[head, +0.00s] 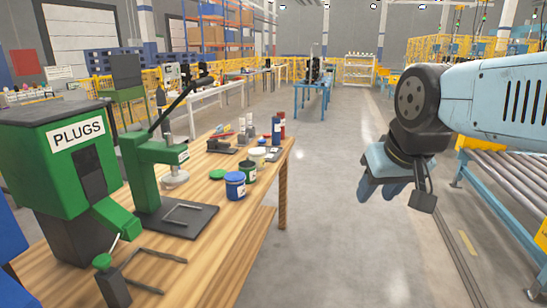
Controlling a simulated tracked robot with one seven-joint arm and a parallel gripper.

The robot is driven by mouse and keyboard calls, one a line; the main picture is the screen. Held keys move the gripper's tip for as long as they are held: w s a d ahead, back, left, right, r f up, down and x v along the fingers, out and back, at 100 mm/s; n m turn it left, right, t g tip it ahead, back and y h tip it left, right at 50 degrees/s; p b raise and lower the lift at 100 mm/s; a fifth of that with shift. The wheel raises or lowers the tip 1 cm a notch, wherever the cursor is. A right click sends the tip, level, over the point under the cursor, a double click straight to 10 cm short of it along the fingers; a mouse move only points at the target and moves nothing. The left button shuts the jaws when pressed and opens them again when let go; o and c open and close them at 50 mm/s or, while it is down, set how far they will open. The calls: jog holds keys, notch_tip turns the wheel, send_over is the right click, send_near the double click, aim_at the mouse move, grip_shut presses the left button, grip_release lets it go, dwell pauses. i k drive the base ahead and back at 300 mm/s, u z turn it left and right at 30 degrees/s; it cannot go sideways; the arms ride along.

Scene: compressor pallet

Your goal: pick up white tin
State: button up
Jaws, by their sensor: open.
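The white tin (258,155) stands on the wooden workbench (222,250), toward its far right part. It is small in the picture, and its lower part is partly hidden by the green tin (249,172) in front of it. A blue tin (235,186) stands nearer still. My gripper (392,190) hangs in the air to the right of the bench, above the aisle floor and well apart from the tins. It points down, and its jaws are open, with nothing seen between them.
A green press (155,165) and a green PLUGS box (70,150) stand on the left of the bench. A green disc (217,174) lies beside the blue tin. Blue and red bottles (276,131) stand behind the white tin. A roller conveyor (510,180) is at right. The aisle floor is clear.

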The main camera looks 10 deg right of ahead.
aim_at(260, 160)
jog(key=z, duration=0.15)
jog(key=i, duration=1.75)
jog(key=u, duration=0.5)
jog(key=k, duration=0.9)
jog(key=u, duration=0.2)
jog(key=i, duration=0.9)
jog(key=z, duration=0.05)
